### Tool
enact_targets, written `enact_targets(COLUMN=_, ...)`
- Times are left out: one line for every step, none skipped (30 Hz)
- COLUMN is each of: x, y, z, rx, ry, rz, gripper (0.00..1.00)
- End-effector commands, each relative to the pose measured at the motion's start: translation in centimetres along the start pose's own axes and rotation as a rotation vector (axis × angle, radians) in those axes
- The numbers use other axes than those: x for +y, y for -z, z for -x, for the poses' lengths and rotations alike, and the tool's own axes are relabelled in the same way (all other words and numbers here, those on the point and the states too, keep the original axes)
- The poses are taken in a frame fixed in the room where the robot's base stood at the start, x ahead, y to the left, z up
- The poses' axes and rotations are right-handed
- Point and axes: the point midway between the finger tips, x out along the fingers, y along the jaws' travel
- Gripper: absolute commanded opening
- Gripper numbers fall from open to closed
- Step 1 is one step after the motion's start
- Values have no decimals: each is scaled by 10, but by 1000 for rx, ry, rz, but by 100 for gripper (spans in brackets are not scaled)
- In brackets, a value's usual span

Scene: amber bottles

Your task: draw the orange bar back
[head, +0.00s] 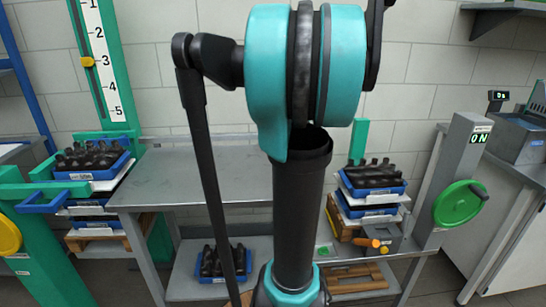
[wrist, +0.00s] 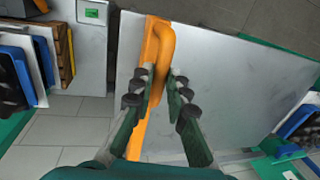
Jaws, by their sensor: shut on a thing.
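The orange bar (wrist: 163,38) shows in the wrist view as a long strip with a looped handle. It runs along the edge of a grey metal sheet or tabletop. My gripper (wrist: 161,84) has its two dark-padded fingers on either side of the bar, closed on it. The fingers hide part of the bar's lower length. In the head view my arm fills the middle and hides much of the bench; my gripper does not show there.
A grey bench (head: 200,180) stands against the tiled wall. Blue crates of dark bottles (head: 92,160) stand at left, with more at right (head: 372,180). A post with a green handwheel (head: 460,204) is at right. A green column with a number scale (head: 97,55) is at left.

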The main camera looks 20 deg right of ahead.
Motion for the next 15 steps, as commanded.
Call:
enact_targets(x=3, y=1, z=1, rx=1, ry=0, rz=-2, gripper=0)
enact_targets(x=4, y=1, z=1, rx=1, ry=0, rz=-2, gripper=0)
enact_targets(x=5, y=1, z=2, rx=1, ry=0, rz=-1, gripper=0)
enact_targets(x=6, y=1, z=2, rx=1, ry=0, rz=-1, gripper=0)
enact_targets(x=6, y=1, z=2, rx=1, ry=-1, rz=-1, gripper=0)
enact_targets(x=6, y=1, z=2, rx=1, ry=-1, rz=-1, gripper=0)
enact_targets(x=7, y=1, z=2, rx=1, ry=-2, rz=-1, gripper=0)
enact_targets(x=7, y=1, z=2, rx=2, ry=-2, rz=-1, gripper=0)
enact_targets(x=7, y=1, z=2, rx=2, ry=-3, rz=-1, gripper=0)
enact_targets(x=7, y=1, z=2, rx=2, ry=-3, rz=-2, gripper=0)
enact_targets(x=7, y=1, z=2, rx=2, ry=-4, rz=-2, gripper=0)
enact_targets(x=8, y=1, z=2, rx=2, ry=-4, rz=-2, gripper=0)
enact_targets(x=8, y=1, z=2, rx=2, ry=-5, rz=-2, gripper=0)
enact_targets(x=8, y=1, z=2, rx=2, ry=-5, rz=-3, gripper=0)
enact_targets(x=8, y=1, z=2, rx=2, ry=-6, rz=-3, gripper=20)
